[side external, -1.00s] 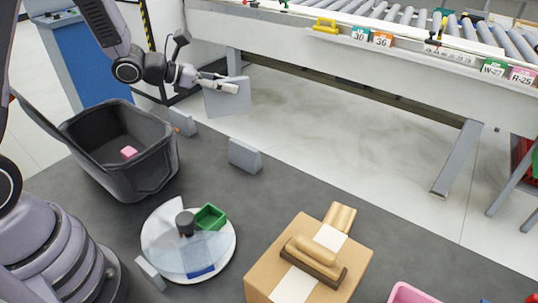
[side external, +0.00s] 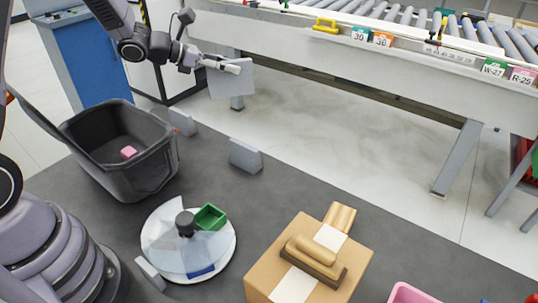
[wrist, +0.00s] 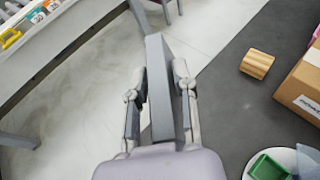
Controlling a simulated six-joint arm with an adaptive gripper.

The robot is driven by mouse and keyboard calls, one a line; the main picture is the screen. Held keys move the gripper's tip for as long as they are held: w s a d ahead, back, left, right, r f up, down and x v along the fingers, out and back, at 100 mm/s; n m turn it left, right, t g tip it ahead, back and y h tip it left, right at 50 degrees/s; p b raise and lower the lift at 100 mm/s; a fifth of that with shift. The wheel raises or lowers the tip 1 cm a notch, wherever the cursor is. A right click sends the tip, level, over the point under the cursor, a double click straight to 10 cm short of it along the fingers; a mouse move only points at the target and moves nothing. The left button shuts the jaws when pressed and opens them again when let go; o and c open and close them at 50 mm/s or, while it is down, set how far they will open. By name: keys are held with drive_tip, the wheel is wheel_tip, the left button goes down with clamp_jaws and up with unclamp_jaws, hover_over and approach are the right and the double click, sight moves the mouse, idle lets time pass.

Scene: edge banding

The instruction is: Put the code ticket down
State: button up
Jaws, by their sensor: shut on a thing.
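My gripper (side external: 228,67) is shut on a flat grey panel (side external: 240,82), held in the air past the far edge of the dark table. In the wrist view the panel (wrist: 161,95) stands edge-on between the two fingers. No code shows on its visible faces, so I cannot tell whether it is the code ticket. Numbered cards hang on the conveyor's front rail: a teal "30" (side external: 360,34), an orange "36" (side external: 382,39), a green "W-27" (side external: 493,68) and a pink "R-25" (side external: 523,75).
A black bin (side external: 118,165) holds a pink block. Small grey plates (side external: 246,156) stand along the dark table's (side external: 290,195) far edge. A round white turntable (side external: 228,258) carries a green tray and a clear cover. A cardboard box (side external: 262,262) stands at front centre.

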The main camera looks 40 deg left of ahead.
sight(233, 95)
drive_tip(key=d+f+m+g+h, duration=0.1)
drive_tip(key=f+m+g, duration=0.1)
drive_tip(key=d+f+m+g+h, duration=0.1)
drive_tip(key=f+m+g+h, duration=0.2)
drive_tip(key=f+m+g, duration=0.1)
drive_tip(key=f, duration=0.1)
drive_tip(key=shift+s+d+f+m+h, duration=0.1)
drive_tip(key=shift+s+d+m+h, duration=0.1)
drive_tip(key=shift+d+m+h, duration=0.15)
drive_tip(key=shift+s+a+f+m+g, duration=0.7)
drive_tip(key=shift+s+f+m+g, duration=0.85)
drive_tip(key=shift+f, duration=1.45)
drive_tip(key=shift+s+a+f+m+g, duration=0.65)
drive_tip(key=shift+s+f+m+g, duration=0.8)
drive_tip(key=shift+f, duration=1.5)
drive_tip(key=shift+s+a+f+m+g, duration=0.7)
drive_tip(key=shift+s+f+m+g, duration=0.45)
drive_tip(key=shift+f+g, duration=1.3)
drive_tip(key=shift+w+f+t, duration=0.15)
drive_tip(key=shift+f+t, duration=0.4)
drive_tip(key=shift+f, duration=0.6)
drive_tip(key=o, duration=0.9)
